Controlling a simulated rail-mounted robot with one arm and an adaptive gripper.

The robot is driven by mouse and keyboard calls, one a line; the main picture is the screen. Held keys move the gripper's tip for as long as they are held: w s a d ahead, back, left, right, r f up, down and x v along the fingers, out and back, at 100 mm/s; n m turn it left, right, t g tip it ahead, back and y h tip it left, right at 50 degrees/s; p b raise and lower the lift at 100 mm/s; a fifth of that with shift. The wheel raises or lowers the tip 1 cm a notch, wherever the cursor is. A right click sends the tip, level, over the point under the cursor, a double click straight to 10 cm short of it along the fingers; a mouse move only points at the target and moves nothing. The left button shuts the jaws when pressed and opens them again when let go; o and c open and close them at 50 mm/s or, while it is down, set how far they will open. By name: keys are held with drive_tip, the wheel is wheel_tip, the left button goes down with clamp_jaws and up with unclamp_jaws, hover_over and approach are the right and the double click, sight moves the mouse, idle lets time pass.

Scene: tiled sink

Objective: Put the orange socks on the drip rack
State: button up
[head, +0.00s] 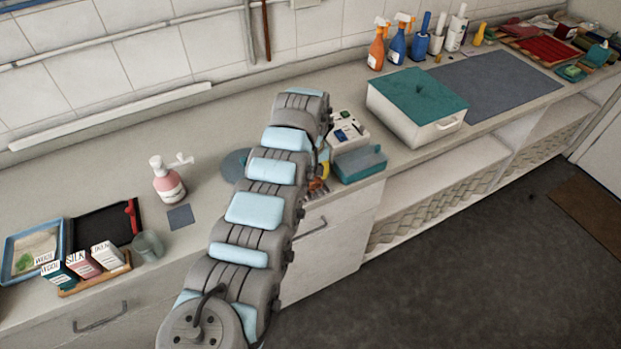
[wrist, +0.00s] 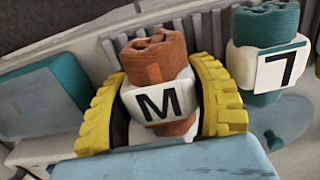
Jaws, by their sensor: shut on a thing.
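The orange socks (wrist: 152,55) are a rolled bundle with a white band marked M. In the wrist view they sit between the two yellow ribbed fingers of my gripper (wrist: 160,100), which is shut on them. In the head view my arm hides most of the gripper; only a small yellow part (head: 325,170) shows. The underside of the bundle is hidden, so I cannot tell whether it is lifted. I cannot surely pick out the drip rack; a slatted red piece (head: 548,50) lies at the far right of the counter.
A teal roll (wrist: 265,25) with a white band marked 7 stands close right of the gripper. A teal box (head: 360,163) is beside the gripper. A large white box with teal lid (head: 417,95), spray bottles (head: 397,40) and a grey mat (head: 495,85) lie farther right.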

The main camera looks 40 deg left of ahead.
drive_tip(key=shift+f, duration=0.6)
drive_tip(key=shift+f, duration=0.2)
drive_tip(key=o, duration=1.2)
drive_tip(key=shift+o, duration=0.2)
wheel_tip(320, 180, up, 12)
drive_tip(key=b, duration=0.3)
drive_tip(key=shift+r, duration=0.25)
drive_tip(key=shift+w, duration=0.1)
